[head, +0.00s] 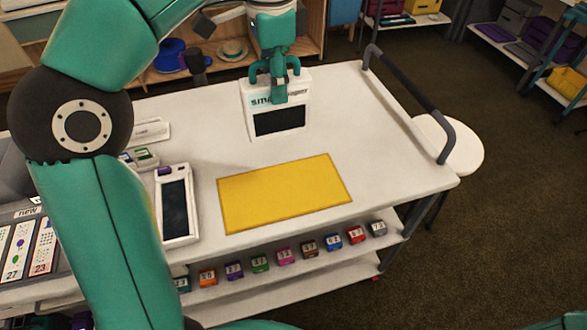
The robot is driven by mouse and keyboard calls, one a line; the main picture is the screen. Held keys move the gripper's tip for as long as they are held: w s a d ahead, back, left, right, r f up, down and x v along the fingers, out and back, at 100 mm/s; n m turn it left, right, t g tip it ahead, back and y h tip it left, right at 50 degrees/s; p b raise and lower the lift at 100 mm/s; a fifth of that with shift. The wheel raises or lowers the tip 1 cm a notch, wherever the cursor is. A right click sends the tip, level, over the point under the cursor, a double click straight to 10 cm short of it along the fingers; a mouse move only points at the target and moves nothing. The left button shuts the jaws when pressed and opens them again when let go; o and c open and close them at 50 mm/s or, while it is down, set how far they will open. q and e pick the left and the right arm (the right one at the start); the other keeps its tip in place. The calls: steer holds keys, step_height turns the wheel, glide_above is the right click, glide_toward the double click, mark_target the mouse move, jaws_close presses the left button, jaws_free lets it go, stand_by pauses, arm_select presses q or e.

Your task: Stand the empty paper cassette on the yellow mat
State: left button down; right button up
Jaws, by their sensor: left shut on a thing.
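A white paper cassette (254,125) with a dark window and printed lettering along its top is upright beyond the yellow mat. My left gripper (279,90) comes down from above and is shut on the cassette's top edge. I cannot tell whether the cassette's bottom touches the table. The flat yellow mat (285,193) lies bare on the white table, nearer than the cassette. A second white case (175,206) with a dark window and a purple corner lies left of the mat. My right gripper is out of view.
The white table (385,150) is clear right of the mat, with a dark rail (410,100) at its right end. Small white items (146,157) stand at the left. Several colored blocks (284,255) line the shelf below. A round white stool (455,145) stands at the right.

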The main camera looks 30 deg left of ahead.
mark_target(278, 115)
arm_select(q)
step_height(278, 115, down, 19)
steer(key=b, duration=0.3)
steer(key=shift+b, duration=0.4)
steer(key=shift+d+f, duration=0.1)
steer(key=shift+f, duration=0.15)
steer(key=c, duration=0.7)
jaws_free()
steer(key=shift+o, duration=0.2)
step_height(278, 115, up, 12)
steer(key=shift+r+p, duration=0.2)
steer(key=shift+p, duration=0.85)
